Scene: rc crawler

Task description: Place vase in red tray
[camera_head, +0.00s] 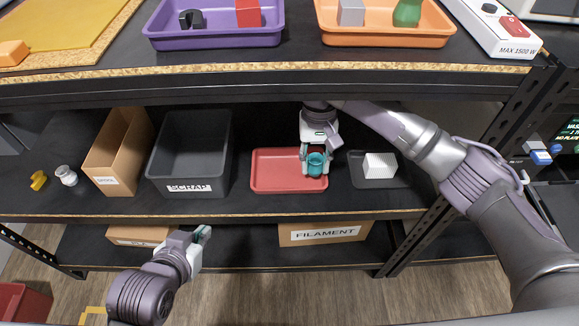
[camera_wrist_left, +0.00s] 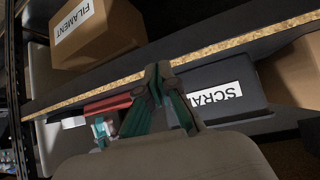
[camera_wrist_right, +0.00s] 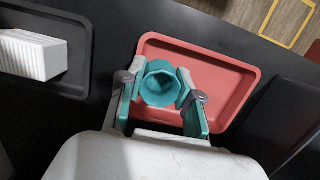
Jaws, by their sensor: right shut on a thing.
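The teal vase (camera_head: 317,164) is upright between the fingers of my right gripper (camera_head: 316,158). My right gripper is shut on it, over the red tray (camera_head: 265,173). In the right wrist view, the vase (camera_wrist_right: 160,84) shows its wide rim from above, with the red tray (camera_wrist_right: 225,80) around and behind it. I cannot tell if its base touches the tray floor. My left gripper (camera_head: 203,234) is empty and low in front of the shelf, away from the vase; its fingertips (camera_wrist_left: 157,72) are together in the left wrist view.
A dark tray with a white block (camera_head: 380,166) stands right of the red tray. The grey scrap bin (camera_head: 190,150) stands to its left, with a cardboard box (camera_head: 117,152) beyond. The upper shelf edge (camera_head: 250,70) lies above my right gripper. A filament box (camera_head: 325,233) is below.

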